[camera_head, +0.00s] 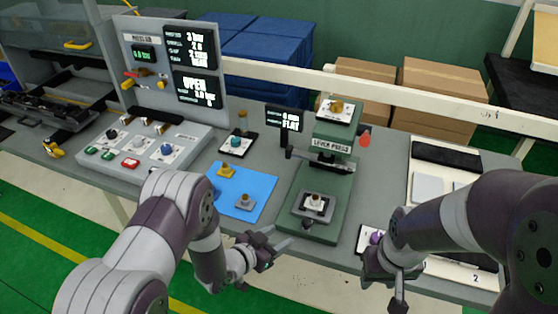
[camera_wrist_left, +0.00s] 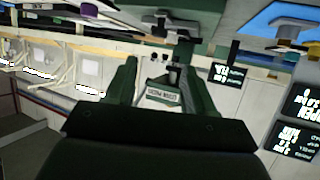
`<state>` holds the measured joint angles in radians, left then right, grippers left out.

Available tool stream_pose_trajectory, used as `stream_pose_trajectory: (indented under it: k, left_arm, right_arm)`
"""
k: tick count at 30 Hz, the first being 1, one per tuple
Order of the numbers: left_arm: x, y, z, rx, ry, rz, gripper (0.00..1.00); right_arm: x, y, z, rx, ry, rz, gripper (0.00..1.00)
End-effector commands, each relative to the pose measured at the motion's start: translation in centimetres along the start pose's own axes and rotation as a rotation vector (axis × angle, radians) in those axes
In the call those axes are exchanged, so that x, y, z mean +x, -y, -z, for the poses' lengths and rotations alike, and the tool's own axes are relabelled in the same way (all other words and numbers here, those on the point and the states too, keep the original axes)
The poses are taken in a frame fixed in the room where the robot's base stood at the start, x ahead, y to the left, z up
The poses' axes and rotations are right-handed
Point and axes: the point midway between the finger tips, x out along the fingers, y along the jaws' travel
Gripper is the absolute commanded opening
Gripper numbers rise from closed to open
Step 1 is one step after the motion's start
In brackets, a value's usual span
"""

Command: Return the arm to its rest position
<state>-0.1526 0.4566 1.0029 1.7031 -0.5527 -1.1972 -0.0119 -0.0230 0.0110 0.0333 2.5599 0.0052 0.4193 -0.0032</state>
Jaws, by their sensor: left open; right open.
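My left gripper (camera_head: 268,246) is open and empty in the head view, at the front edge of the table, in front of the blue mat and the lever press. My right gripper (camera_head: 392,280) is at the front edge on the right, by the numbered white board; it is open, and nothing shows between its fingers. The green lever press (camera_head: 332,142) stands at the middle of the table with a small pale part on its lower plate (camera_head: 314,206). The press also shows in the left wrist view (camera_wrist_left: 162,92), where a dark body fills the lower middle.
A blue mat (camera_head: 262,186) holds small yellow and grey parts. A control box (camera_head: 150,165) with buttons and a display panel (camera_head: 170,70) stand on the left. A purple knob (camera_head: 376,238) is beside my right gripper. Cardboard boxes (camera_head: 440,85) are behind the table.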

Motion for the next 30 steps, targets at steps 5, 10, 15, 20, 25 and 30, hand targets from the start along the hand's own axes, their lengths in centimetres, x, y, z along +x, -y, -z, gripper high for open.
stream_pose_trajectory:
  k: [5, 10, 15, 20, 25, 30]
  left_arm:
    - [-0.1, 0.1, -1.8, -0.006, 0.085, 0.008, 0.54]
    - [-6.1, 1.8, -9.0, -0.12, 0.634, 0.139, 0.54]
    - [-18.9, 1.6, -6.4, -0.399, 1.094, 0.322, 0.54]
    - [-24.9, -0.2, -1.6, -0.582, 1.111, 0.396, 0.54]
    - [-25.0, 1.1, 0.6, -0.578, 1.014, 0.434, 0.54]
    - [-25.0, 1.1, 0.6, -0.577, 1.016, 0.434, 0.54]
  right_arm:
    - [0.0, 0.0, 0.0, 0.0, 0.0, 0.0, 0.43]
    - [0.2, 0.0, 0.0, 0.0, 0.0, 0.0, 0.43]
    - [1.2, 0.0, -0.1, 0.0, 0.0, 0.0, 0.43]
    - [2.0, 0.0, -0.2, 0.0, 0.0, 0.0, 0.43]
    - [2.2, 0.0, -0.3, 0.0, 0.0, 0.0, 0.43]
    - [2.1, 0.0, -0.2, 0.0, 0.0, 0.0, 0.43]
